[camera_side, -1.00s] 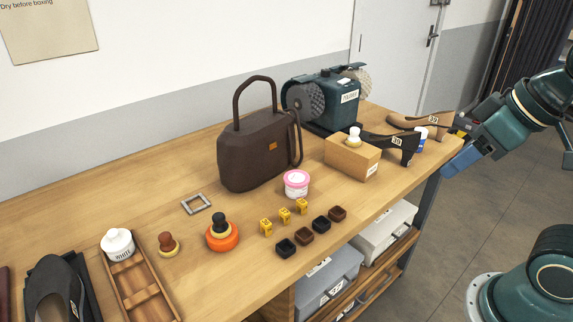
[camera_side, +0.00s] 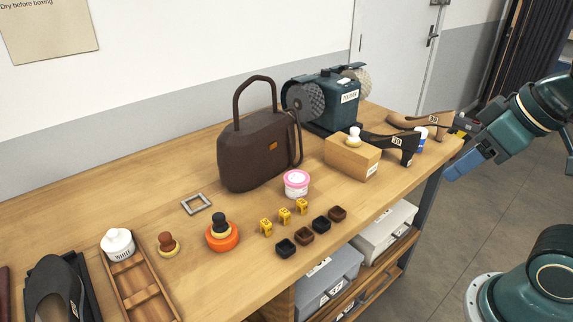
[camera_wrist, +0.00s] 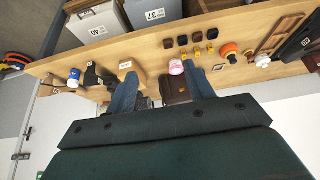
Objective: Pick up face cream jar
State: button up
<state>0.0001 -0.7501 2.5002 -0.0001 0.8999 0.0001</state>
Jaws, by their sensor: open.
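The face cream jar (camera_side: 296,187), a small white tub with a pink lid, stands upright on the wooden bench in front of the brown handbag. It also shows in the wrist view (camera_wrist: 176,67), between my finger tips in the picture but well beyond them. My gripper (camera_side: 456,150) is open and empty off the right end of the bench in the side view, far from the jar. Its two blue fingers are spread in the wrist view (camera_wrist: 160,72).
The brown handbag (camera_side: 252,152) stands behind the jar. A cardboard box (camera_side: 351,159), dark shoe (camera_side: 391,146) and tan shoe (camera_side: 418,123) lie between my gripper and it. Yellow blocks (camera_side: 285,215) and small dark cups (camera_side: 304,236) sit in front. A bench grinder (camera_side: 336,98) stands behind.

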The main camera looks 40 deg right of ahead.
jog(key=o, duration=0.8)
